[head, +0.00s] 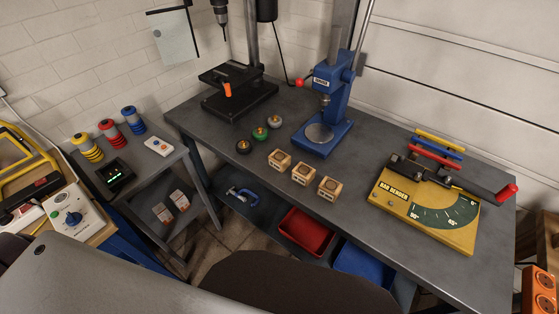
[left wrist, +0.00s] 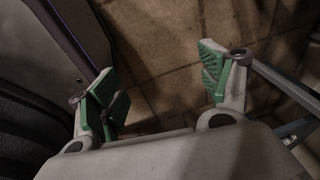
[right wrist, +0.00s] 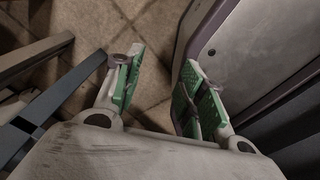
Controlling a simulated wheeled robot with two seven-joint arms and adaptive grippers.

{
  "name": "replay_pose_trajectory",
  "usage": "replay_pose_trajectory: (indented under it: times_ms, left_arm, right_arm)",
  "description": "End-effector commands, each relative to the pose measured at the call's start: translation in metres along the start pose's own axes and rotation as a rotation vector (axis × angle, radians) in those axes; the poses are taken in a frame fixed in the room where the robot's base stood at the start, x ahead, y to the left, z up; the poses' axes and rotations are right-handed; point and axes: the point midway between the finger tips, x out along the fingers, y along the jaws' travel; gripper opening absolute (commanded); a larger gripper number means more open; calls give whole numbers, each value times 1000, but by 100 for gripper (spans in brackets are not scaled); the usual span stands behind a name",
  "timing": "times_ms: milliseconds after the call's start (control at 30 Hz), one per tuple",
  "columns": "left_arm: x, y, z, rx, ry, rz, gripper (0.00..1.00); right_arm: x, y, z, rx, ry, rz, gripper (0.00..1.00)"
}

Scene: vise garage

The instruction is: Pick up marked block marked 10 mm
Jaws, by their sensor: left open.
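Three small wooden blocks stand in a slanting row on the grey workbench (head: 380,235) in the head view: a left block (head: 279,160), a middle block (head: 303,174) and a right block (head: 327,189). Each has a dark spot on top and a marking on the front too small to read, so I cannot tell which is marked 10 mm. My left gripper (left wrist: 160,74) is open and empty above the tiled floor. My right gripper (right wrist: 161,76) is also open and empty above the floor. Neither gripper shows in the head view.
Behind the blocks stands a blue arbor press (head: 325,120), with several round weights (head: 260,134) to its left. A yellow bar bender (head: 425,212) lies to the right. Red (head: 305,232) and blue (head: 362,266) bins sit below the bench. The bench front near the blocks is clear.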

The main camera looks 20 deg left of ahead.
Motion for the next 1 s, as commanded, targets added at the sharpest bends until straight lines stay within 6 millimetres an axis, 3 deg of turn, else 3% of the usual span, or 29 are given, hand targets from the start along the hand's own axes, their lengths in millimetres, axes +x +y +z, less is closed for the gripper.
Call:
replay_pose_trajectory:
  times_ms: [100, 500, 1000]
  left_arm:
    - [-13, -24, -31, 66, 33, -29, 79]
    - [-71, -85, -129, 291, 125, -126, 79]
    - [-179, -128, -236, 571, 224, -261, 79]
  right_arm:
    - [-2, 0, -4, 0, 4, 0, 40]
    - [-5, -5, -12, 3, 13, -5, 40]
    - [-10, -16, 7, 3, -9, -17, 40]
